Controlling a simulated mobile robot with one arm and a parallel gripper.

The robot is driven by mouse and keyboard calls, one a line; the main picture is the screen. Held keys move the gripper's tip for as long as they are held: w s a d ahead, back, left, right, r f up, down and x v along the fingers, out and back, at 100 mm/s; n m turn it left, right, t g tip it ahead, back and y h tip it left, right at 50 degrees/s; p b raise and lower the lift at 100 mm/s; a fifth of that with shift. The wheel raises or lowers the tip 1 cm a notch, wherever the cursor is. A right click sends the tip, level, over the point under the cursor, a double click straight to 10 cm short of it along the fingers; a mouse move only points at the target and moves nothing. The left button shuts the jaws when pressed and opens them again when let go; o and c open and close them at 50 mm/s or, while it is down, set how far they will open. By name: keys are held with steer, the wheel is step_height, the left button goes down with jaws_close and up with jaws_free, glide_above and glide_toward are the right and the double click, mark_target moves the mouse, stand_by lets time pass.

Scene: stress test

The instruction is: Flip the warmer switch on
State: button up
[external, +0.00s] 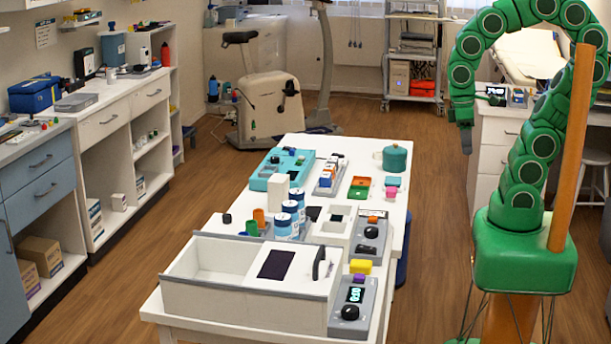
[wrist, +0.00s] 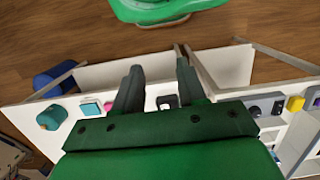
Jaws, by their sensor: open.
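The white box unit (external: 205,292) at the near end of the white table has a dark window, an upright dark handle (external: 320,263) and a grey control panel (external: 367,316) with a lit display and black knob (external: 350,312). A second grey unit (external: 381,240) with black knobs stands behind it. I cannot tell which part is the warmer switch. My gripper (external: 466,140) hangs at the right, beyond the table's right edge, apart from everything. In the wrist view my gripper (wrist: 158,72) is open and empty, its fingers spread above the table's edge.
A teal pot (external: 395,158), blue-white cans (external: 283,226), a yellow block (external: 361,266) and a teal case (external: 272,172) crowd the table. The teal pot also shows in the wrist view (wrist: 52,117). Wood floor (external: 435,200) right of the table is clear.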

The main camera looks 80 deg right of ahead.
steer(key=shift+w+a, duration=0.1)
steer(key=shift+w, duration=0.25)
steer(key=c, duration=0.5)
steer(key=w+a+n, duration=0.1)
steer(key=w+n, duration=0.1)
steer(key=w, duration=0.1)
steer(key=w+a+n, duration=0.1)
steer(key=w+a, duration=0.1)
steer(key=w, duration=0.1)
steer(key=w+a+r+n+t, duration=0.1)
steer(key=w+a+n, duration=0.1)
steer(key=w, duration=0.1)
steer(key=shift+r+n+h, duration=0.1)
steer(key=shift+n+h, duration=0.2)
jaws_close()
steer(key=w+a+n, duration=0.4)
steer(key=a, duration=0.4)
steer(key=w+a+f+n+t, duration=0.1)
steer(key=w+a+n, duration=0.3)
steer(key=a, duration=0.5)
steer(key=w+a+n+t, duration=0.1)
steer(key=w+a+n, duration=0.3)
steer(key=a, duration=0.5)
steer(key=shift+w+a+f, duration=0.25)
steer(key=shift+w+f, duration=0.05)
steer(key=shift+w, duration=0.05)
